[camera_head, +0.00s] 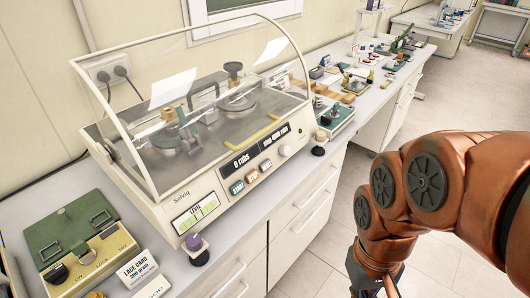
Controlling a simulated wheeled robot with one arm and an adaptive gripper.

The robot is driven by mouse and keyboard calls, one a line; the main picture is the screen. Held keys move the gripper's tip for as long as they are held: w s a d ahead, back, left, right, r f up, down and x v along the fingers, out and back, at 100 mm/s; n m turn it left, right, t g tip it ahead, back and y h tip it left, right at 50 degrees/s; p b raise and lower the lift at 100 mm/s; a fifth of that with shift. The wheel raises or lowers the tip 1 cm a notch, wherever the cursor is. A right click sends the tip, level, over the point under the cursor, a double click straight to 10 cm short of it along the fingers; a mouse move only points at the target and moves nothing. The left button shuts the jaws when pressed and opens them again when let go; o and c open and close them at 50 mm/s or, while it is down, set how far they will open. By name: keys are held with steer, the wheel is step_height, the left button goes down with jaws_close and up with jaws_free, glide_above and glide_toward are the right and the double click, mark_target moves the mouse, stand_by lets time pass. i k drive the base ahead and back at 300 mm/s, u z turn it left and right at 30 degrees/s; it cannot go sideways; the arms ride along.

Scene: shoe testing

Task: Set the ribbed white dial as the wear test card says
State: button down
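The cream wear tester (180,195) stands on the bench under a clear hood. A "LACE CARD" (138,271) stands at the front left. My arm comes in from the right and bends down at the bottom edge, away from the dial.
A green and yellow box (80,235) with knobs is at left. Dark-based knobs stand at the tester's front corners (196,248) (319,143). Clear floor (350,185) lies between bench and arm.

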mark_target(284, 151)
steer(key=k, duration=1.25)
steer(key=u, duration=0.65)
steer(key=i, duration=1.5)
steer(key=z, duration=0.2)
